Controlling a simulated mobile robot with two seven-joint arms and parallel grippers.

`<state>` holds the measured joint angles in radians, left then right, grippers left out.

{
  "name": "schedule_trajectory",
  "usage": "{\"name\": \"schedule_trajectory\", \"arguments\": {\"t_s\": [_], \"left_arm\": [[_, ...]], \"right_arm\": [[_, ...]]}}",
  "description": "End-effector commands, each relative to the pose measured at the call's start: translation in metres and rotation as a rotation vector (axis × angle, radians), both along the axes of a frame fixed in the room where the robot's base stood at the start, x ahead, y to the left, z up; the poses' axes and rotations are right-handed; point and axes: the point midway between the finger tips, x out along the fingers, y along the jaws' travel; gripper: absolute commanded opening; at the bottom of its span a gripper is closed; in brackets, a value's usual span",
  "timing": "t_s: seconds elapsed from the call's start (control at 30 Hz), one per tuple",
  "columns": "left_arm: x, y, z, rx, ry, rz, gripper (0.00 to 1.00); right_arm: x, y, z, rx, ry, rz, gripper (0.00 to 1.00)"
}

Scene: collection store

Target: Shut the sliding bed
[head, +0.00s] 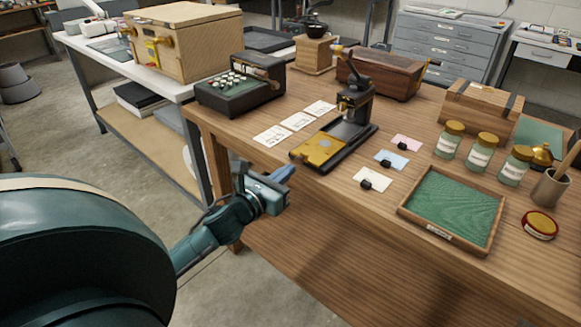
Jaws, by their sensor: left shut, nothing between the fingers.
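The sliding bed (314,151) is a brass-coloured plate at the near end of a dark press (355,98) on the wooden table. It lies out in front of the press's upright frame, on a long dark base. My left gripper (287,174) is shut and empty. In the picture it appears just below the bed, by the table's front edge, apart from the bed. My right gripper is not in view.
Paper cards (271,136) lie left of the press, and small coloured cards (391,159) with dark clips lie right. A green-lined tray (452,207), several jars (481,151), a wooden chest (480,110) and a typewriter-like machine (240,88) also stand on the table.

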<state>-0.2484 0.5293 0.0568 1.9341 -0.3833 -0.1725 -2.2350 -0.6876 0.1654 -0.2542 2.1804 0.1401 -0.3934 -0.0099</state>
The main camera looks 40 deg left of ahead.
Motion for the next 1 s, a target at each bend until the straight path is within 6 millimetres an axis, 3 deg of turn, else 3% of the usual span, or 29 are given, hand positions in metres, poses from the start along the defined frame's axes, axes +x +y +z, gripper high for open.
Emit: {"name": "schedule_trajectory", "arguments": {"t_s": [0.2,0.67,1.0], "left_arm": [[0.02,0.0,0.0,0.0,-0.001,0.0,0.0],[0.025,-0.001,-0.001,0.0,0.0,-0.001,0.0],[0.084,-0.005,-0.001,0.001,-0.003,0.0,0.0]], "right_arm": [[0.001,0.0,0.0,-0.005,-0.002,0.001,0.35],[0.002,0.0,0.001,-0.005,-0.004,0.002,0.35],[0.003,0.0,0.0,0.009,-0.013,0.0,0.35]]}}
